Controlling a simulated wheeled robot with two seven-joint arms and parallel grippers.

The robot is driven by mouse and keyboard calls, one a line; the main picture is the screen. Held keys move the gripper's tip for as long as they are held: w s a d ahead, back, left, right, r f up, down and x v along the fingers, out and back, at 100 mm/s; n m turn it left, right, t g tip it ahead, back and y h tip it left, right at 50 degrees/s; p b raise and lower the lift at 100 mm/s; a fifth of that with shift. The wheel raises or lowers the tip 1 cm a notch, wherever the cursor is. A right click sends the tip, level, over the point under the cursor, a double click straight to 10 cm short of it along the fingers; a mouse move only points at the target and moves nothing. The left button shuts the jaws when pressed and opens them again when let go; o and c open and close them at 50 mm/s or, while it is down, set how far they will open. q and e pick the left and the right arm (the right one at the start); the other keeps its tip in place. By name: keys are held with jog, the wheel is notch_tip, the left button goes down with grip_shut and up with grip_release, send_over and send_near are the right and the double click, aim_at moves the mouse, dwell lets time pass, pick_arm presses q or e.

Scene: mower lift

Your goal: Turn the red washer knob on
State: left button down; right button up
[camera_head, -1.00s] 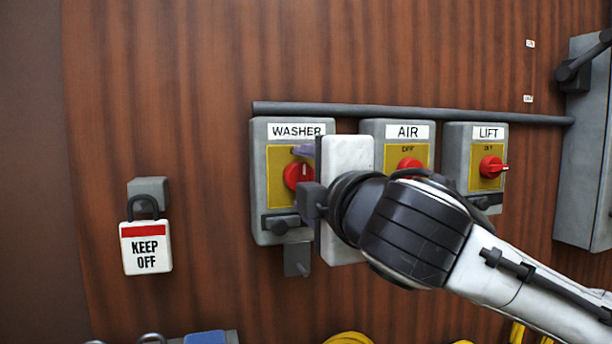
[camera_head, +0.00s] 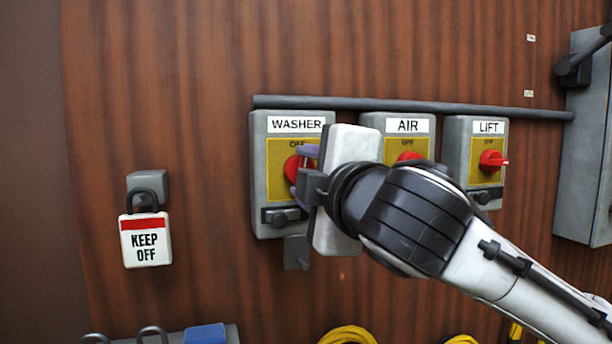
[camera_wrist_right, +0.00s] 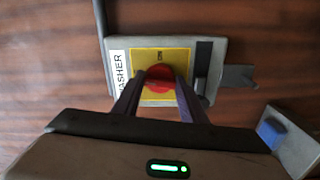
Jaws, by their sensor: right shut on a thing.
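The red washer knob (camera_head: 293,168) sits on the yellow plate of the grey WASHER box (camera_head: 262,215), partly hidden by my right gripper. My right gripper (camera_head: 302,172) comes in from the right, tilted, with its fingers at the knob. In the right wrist view the red knob (camera_wrist_right: 159,80) lies between the ends of the two fingers (camera_wrist_right: 160,92), which are shut on it. The knob's pointer is hidden, so its setting cannot be told. My left gripper is not in view.
The AIR box (camera_head: 412,140) and LIFT box (camera_head: 488,160), each with a red knob, stand to the right under a grey pipe (camera_head: 450,107). A padlock with a KEEP OFF tag (camera_head: 146,245) hangs at left. Yellow coils (camera_head: 348,335) show below.

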jog(key=m, duration=1.5)
jog(key=shift+m, duration=0.7)
jog(key=o, duration=1)
jog(key=b+v, duration=0.1)
jog(key=v, duration=0.9)
jog(key=shift+s+r, duration=0.1)
jog(key=shift+s, duration=0.1)
